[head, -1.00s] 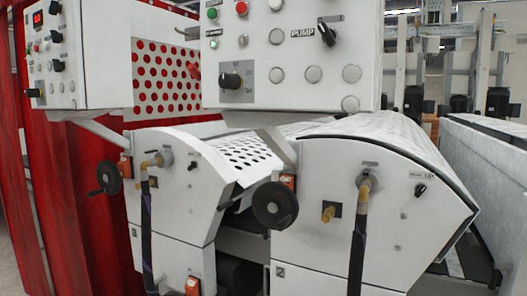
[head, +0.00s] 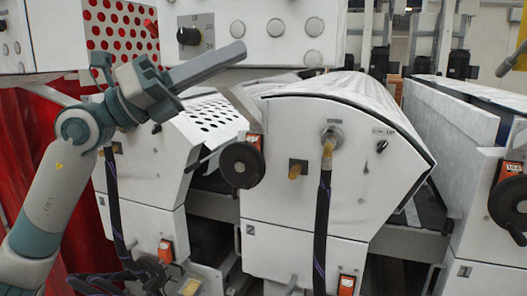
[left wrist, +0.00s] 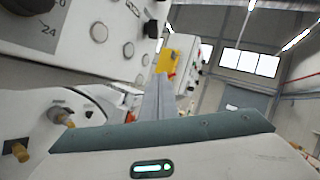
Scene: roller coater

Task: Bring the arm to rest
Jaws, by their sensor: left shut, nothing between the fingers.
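My left arm comes in from the left in the head view, and its gripper (head: 240,50) is shut and empty. Its grey fingers point right, in front of the panel's lower edge as seen here; I cannot tell the gap between them. The fingers also show in the left wrist view (left wrist: 158,100), closed together. The white control panel (head: 270,35) carries a black knob (head: 190,36) and several round buttons. It shows at the upper left of the left wrist view too (left wrist: 100,60). My right gripper is not in view.
A white roller coater body (head: 290,190) with a black handwheel (head: 242,165) and a dark hose (head: 322,225) stands ahead. A perforated plate (head: 212,115) lies beside it. A white side panel (head: 450,110) and another handwheel (head: 510,205) are on the right.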

